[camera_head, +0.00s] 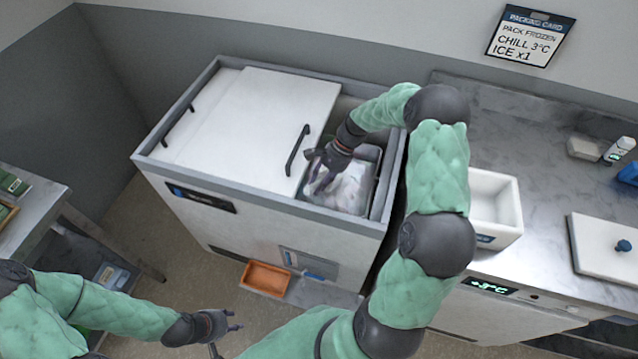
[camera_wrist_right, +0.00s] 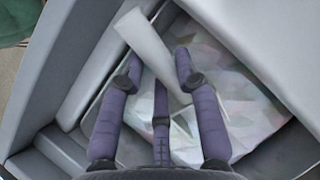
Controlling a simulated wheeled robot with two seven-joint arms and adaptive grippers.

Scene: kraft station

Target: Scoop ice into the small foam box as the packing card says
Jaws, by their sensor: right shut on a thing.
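The packing card (camera_head: 530,37) on the back wall reads PACK FROZEN, CHILL 3°C, ICE x1. The white foam box (camera_head: 511,222) stands open on the counter, partly hidden by my right arm; its inside is only partly seen. The ice (camera_head: 352,188) lies in the open right end of the chest freezer (camera_head: 270,225), and also shows in the right wrist view (camera_wrist_right: 235,85). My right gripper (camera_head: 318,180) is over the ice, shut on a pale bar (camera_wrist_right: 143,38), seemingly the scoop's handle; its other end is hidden. My left gripper (camera_head: 226,333) is open and empty, low in front of the freezer.
A white sliding cover (camera_head: 250,105) with black handles closes the freezer's left part. A white lid (camera_head: 590,240) with a blue knob lies on the counter's right. An orange tray (camera_head: 265,279) is low at the freezer's front. A side table (camera_head: 45,205) stands left.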

